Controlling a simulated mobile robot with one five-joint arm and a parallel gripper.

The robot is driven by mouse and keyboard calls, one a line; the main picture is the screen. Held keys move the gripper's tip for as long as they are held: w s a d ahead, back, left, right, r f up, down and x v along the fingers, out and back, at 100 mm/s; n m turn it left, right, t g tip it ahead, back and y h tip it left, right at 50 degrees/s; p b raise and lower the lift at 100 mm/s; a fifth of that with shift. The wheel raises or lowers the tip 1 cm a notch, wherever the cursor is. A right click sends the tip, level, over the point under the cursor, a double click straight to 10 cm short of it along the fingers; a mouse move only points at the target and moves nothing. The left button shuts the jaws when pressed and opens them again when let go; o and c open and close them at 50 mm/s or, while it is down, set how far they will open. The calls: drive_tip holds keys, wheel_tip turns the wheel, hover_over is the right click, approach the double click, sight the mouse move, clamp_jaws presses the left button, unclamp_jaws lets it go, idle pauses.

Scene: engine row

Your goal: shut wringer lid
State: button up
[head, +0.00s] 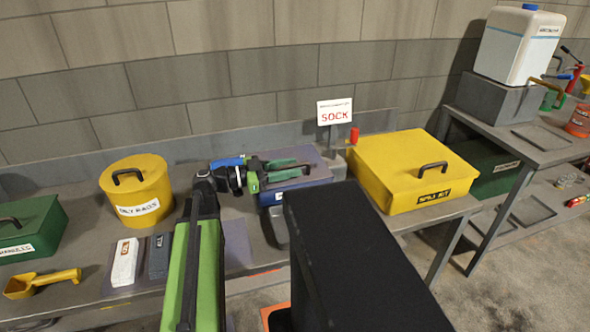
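A blue-purple box (318,160) with a flat top and a partly hidden white label on its front stands in the middle of the bench. It may be the wringer, but I cannot read its label. Its top looks flat, and my arm hides part of it, so I cannot tell how its lid stands. My gripper (295,167) is over the top of this box, pointing right. Its two green fingers look apart with a gap between them. I see nothing held. Whether the fingers touch the box is unclear.
A yellow spill kit box (385,160) stands close on the right, and a yellow oily rags can (140,185) on the left. A "SOCK" sign (335,112) and red cylinder (354,135) stand behind. White (124,262) and grey (158,256) blocks lie at front left.

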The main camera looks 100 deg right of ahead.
drive_tip(key=w, duration=1.5)
drive_tip(key=shift+w+a, duration=0.35)
drive_tip(key=shift+w, duration=0.05)
